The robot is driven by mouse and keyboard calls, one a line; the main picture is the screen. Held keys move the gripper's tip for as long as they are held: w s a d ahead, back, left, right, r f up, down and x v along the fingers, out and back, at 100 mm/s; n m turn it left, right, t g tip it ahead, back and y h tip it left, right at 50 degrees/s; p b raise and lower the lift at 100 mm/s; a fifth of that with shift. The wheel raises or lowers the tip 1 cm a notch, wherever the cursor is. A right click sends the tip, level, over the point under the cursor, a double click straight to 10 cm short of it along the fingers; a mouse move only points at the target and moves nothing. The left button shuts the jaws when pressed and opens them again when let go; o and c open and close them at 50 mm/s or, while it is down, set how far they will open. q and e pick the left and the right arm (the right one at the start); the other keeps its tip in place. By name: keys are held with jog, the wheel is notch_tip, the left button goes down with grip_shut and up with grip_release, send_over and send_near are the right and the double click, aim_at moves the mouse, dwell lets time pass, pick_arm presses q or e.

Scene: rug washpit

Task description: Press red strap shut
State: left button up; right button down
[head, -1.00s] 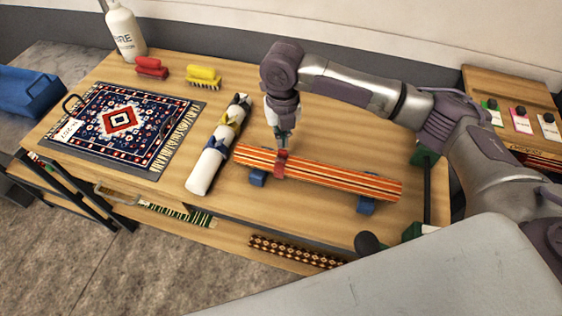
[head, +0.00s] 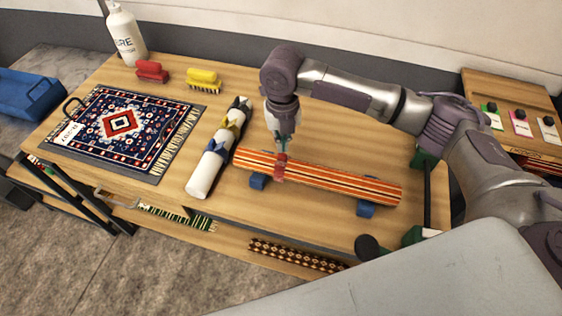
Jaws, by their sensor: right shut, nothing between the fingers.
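The red strap (head: 280,172) goes around an orange striped rolled rug (head: 335,184) left of its middle. The roll lies on two blue supports (head: 366,208) on the wooden table. My right gripper (head: 283,151) points down at the strap from above, shut and empty. Its fingertips are at the top of the strap, and I cannot tell whether they touch it. The fingers cover part of the strap's upper side, so whether the strap is closed cannot be seen. My left gripper is not in view.
A white roll (head: 204,173) with blue and yellow bands lies left of the striped roll. A patterned rug on a dark tray (head: 139,172), red brush (head: 152,71), yellow brush (head: 203,78) and white bottle (head: 125,36) are farther left. Bare table lies behind the striped roll.

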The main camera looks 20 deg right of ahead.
jog(key=shift+f, duration=1.1)
dwell(0.7)
jog(key=shift+r, duration=0.1)
notch_tip(320, 180, up, 8)
jog(key=p, duration=0.7)
jog(key=shift+p, duration=0.4)
